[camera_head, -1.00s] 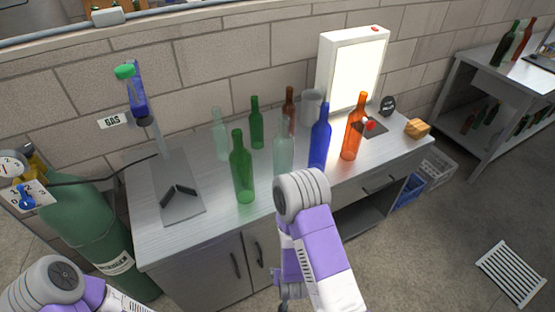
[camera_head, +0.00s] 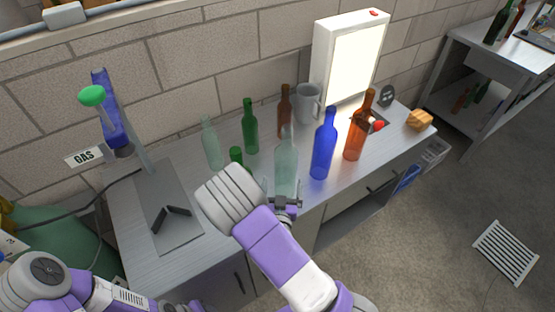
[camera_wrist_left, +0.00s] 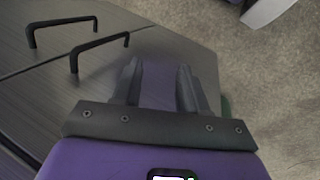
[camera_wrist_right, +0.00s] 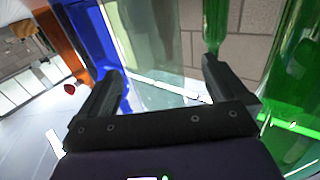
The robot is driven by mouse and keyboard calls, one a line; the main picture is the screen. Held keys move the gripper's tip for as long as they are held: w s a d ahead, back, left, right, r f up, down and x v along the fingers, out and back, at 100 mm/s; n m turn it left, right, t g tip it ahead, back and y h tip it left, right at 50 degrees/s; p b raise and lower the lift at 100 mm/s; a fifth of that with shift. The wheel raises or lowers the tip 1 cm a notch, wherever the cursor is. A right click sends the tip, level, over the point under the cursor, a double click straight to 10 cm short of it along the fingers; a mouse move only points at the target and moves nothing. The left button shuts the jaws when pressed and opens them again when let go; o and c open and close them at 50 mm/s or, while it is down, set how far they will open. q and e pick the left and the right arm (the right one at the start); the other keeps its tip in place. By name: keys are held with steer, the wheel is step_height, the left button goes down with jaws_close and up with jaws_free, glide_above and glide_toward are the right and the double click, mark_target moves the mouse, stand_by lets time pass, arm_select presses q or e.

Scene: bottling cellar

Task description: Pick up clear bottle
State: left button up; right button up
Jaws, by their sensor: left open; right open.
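Two pale clear bottles stand upright on the metal workbench (camera_head: 190,190): one at the back left (camera_head: 211,145) and one nearer the middle (camera_head: 286,160). My right gripper (camera_head: 283,190) is open at the nearer one, low on its front side. In the right wrist view this clear bottle (camera_wrist_right: 150,35) fills the space between the open fingers (camera_wrist_right: 160,88); I cannot tell whether they touch it. My left gripper (camera_wrist_left: 160,80) is open and empty beside the cabinet front, out of the head view.
A blue bottle (camera_head: 323,145) stands close right of the clear bottle. An orange bottle (camera_head: 358,130), a brown bottle (camera_head: 284,112) and a green bottle (camera_head: 250,128) stand around. Another green bottle (camera_head: 236,154) is mostly hidden by my right arm. A light box (camera_head: 352,60) stands behind.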

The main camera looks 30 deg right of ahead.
steer(key=shift+w+d+r, duration=0.25)
steer(key=shift+w+d, duration=0.25)
steer(key=shift+d, duration=0.05)
steer(key=x, duration=0.5)
steer(key=shift+d+r, duration=0.2)
steer(key=shift+r, duration=0.2)
steer(key=shift+c, duration=0.2)
steer(key=shift+r, duration=0.1)
steer(key=c, duration=1.3)
